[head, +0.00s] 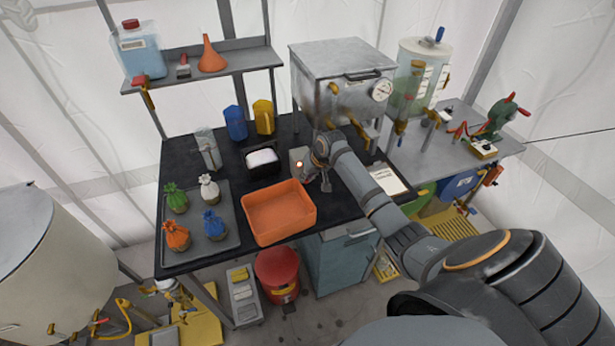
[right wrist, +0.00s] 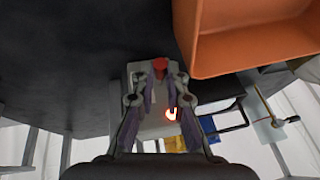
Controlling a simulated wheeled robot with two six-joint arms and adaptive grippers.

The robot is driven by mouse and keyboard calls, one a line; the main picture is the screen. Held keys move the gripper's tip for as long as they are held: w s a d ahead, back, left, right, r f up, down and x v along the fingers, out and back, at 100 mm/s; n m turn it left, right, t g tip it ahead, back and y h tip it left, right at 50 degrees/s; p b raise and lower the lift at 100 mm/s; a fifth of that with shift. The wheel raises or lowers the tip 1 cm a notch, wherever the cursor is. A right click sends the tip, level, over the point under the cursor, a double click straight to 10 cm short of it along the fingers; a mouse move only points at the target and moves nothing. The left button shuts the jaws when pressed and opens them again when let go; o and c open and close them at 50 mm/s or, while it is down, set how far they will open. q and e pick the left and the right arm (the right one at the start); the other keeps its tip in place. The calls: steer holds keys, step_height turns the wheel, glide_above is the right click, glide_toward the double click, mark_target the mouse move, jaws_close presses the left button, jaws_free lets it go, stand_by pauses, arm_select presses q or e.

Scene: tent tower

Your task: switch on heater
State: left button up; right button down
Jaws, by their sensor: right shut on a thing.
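A small grey control box (head: 298,160) sits on the black table under the front of the steel tank with a dial (head: 342,85), which may be the heater. In the right wrist view the box (right wrist: 150,125) shows a red knob (right wrist: 160,67) and the glowing lamp (right wrist: 171,114). My right gripper (head: 322,180) is at the box; in the right wrist view its fingertips (right wrist: 161,78) are close together at the red knob, shut on it. The fingers hide part of the box. My left gripper is not in view.
An orange tray (head: 279,208) stands just left of my right gripper; it also shows close by in the right wrist view (right wrist: 255,45). A grey tray (head: 228,238) with several tied bags is further left. A white sheet (head: 388,179) lies to the right.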

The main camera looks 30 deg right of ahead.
steer(key=shift+w+r+g+p, duration=0.25)
steer(key=shift+r+g+p, duration=0.35)
steer(key=shift+p, duration=0.1)
steer(key=shift+w+g+y, duration=0.2)
steer(key=shift+g+y, duration=0.1)
steer(key=shift+g, duration=0.1)
steer(key=shift+w+d+f+g+b, duration=0.1)
steer(key=shift+w+d+g+b, duration=0.1)
steer(key=shift+g+b, duration=0.4)
steer(key=shift+r+g, duration=0.2)
steer(key=shift+g, duration=0.3)
steer(key=c, duration=1.7)
jaws_free()
steer(key=shift+o, duration=0.2)
